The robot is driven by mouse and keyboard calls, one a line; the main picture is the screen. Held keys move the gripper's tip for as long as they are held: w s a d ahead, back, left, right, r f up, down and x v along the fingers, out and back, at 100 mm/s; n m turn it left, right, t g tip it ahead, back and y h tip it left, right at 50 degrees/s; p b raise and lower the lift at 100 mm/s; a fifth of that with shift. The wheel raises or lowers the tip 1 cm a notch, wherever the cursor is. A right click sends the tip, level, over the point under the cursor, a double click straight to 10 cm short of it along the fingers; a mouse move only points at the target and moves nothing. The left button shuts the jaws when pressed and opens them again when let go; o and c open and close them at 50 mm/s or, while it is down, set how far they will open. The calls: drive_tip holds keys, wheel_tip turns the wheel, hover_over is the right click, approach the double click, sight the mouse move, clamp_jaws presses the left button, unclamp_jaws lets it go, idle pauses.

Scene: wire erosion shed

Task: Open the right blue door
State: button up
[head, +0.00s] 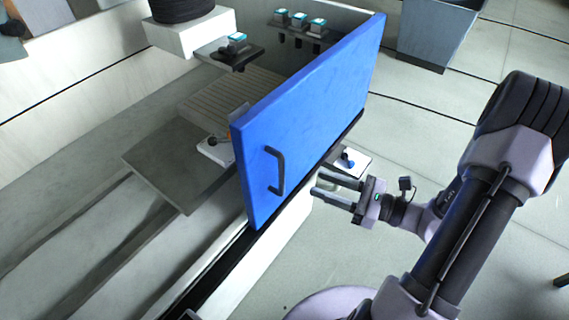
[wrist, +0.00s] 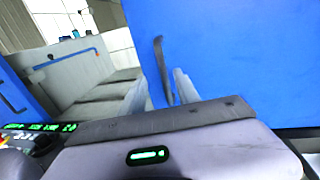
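The blue door (head: 310,110) with a black bar handle (head: 280,171) stands across the right side of the machine in the head view. It fills the right of the wrist view (wrist: 245,60), where its handle (wrist: 163,70) lies ahead, lined up between my two fingers. My gripper (head: 316,184) is open and empty, its two fingers apart and pointing at the handle. In the head view the fingertips are a short way right of the handle, apparently not touching it. Another blue panel with a dark handle shows at the left edge of the wrist view (wrist: 25,85).
Left of the door are a grey plate (head: 175,165) and a slatted table (head: 232,100). Small blue-topped parts (head: 298,20) sit on a rack behind. A white plate (head: 350,161) juts out just behind my gripper. A grey bin (head: 437,35) stands at the back.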

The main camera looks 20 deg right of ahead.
sight(282, 169)
drive_tip(key=b+x, duration=0.1)
drive_tip(key=x, duration=1)
drive_tip(key=shift+w+a+b, duration=0.15)
drive_tip(key=shift+w+b, duration=0.2)
clamp_jaws()
idle(0.6)
